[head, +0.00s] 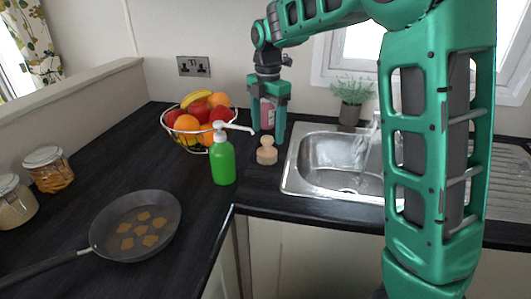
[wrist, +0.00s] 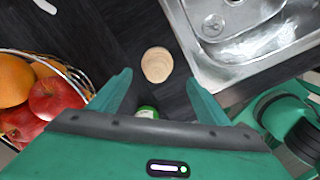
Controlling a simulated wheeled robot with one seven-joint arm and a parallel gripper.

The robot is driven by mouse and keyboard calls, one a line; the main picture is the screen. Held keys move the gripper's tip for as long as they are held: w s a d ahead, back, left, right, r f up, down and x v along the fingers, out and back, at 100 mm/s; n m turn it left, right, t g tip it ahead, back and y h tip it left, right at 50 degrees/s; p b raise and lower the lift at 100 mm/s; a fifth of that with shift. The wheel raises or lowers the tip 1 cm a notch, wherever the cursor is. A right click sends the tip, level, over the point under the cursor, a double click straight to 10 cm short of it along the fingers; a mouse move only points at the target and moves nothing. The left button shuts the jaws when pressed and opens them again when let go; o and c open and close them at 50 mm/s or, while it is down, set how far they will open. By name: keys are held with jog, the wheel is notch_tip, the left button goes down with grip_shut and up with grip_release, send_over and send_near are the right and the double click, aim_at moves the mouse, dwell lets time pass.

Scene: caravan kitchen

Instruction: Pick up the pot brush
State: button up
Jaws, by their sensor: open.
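The pot brush (head: 266,152) is a small pale wooden piece with a round knob, upright on the dark worktop just left of the sink. In the wrist view its round wooden top (wrist: 157,64) shows from above, just beyond the gap between the fingertips. My gripper (head: 266,136) is open and points down, just behind and above the brush; in the wrist view its two fingers (wrist: 157,80) stand apart with no brush between them. The brush's lower part is hidden in the wrist view.
A green soap bottle (head: 222,160) with a white pump stands front left of the brush. A wire fruit basket (head: 178,138) is at left, the metal sink (head: 300,172) at right. A pinkish bottle (head: 267,115) stands behind my gripper's fingers. A pan (head: 110,245) lies at front left.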

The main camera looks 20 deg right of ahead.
aim_at(267, 147)
notch_tip(267, 147, down, 3)
jog(key=shift+r, duration=0.15)
jog(key=f, duration=0.2)
jog(key=w+f, duration=0.1)
jog(key=shift+f, duration=1.1)
jog(key=c, duration=1.2)
